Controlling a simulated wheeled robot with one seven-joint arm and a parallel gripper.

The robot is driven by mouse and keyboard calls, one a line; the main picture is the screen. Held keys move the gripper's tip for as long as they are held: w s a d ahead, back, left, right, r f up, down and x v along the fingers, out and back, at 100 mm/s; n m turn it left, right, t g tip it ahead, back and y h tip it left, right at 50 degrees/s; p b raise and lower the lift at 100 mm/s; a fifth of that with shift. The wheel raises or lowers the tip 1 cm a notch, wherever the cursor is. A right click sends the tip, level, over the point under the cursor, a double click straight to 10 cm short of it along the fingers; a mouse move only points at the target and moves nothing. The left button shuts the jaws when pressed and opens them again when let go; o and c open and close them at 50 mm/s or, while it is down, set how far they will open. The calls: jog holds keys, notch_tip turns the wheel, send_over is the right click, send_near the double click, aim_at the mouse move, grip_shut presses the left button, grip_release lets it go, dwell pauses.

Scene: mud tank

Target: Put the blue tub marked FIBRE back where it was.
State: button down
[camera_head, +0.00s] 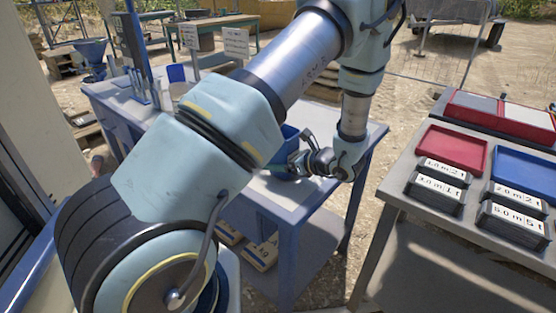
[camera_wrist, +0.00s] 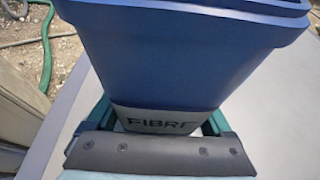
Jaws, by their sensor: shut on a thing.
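The blue tub marked FIBRE (camera_wrist: 185,62) fills the upper middle of the wrist view, with its pale label facing the wrist. My gripper (camera_wrist: 158,118) has a green finger on each side of the tub's lower part and is shut on it. In the head view my gripper (camera_head: 293,164) is over the right part of the blue-legged table (camera_head: 302,206). Only part of the blue tub (camera_head: 287,143) shows there, behind my arm. It looks upright; I cannot tell whether its base touches the tabletop.
A second table (camera_head: 398,196) at right holds a red tray (camera_head: 452,150), a blue tray (camera_head: 527,172) and several dark labelled blocks (camera_head: 436,186). A gap separates the tables.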

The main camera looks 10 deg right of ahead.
aim_at(290, 148)
jog(key=shift+f, duration=0.2)
jog(key=shift+f, duration=0.2)
grip_release()
jog(key=shift+r, duration=0.3)
jog(key=b+v, duration=0.2)
jog(key=v, duration=1)
jog(key=shift+d+f, duration=0.1)
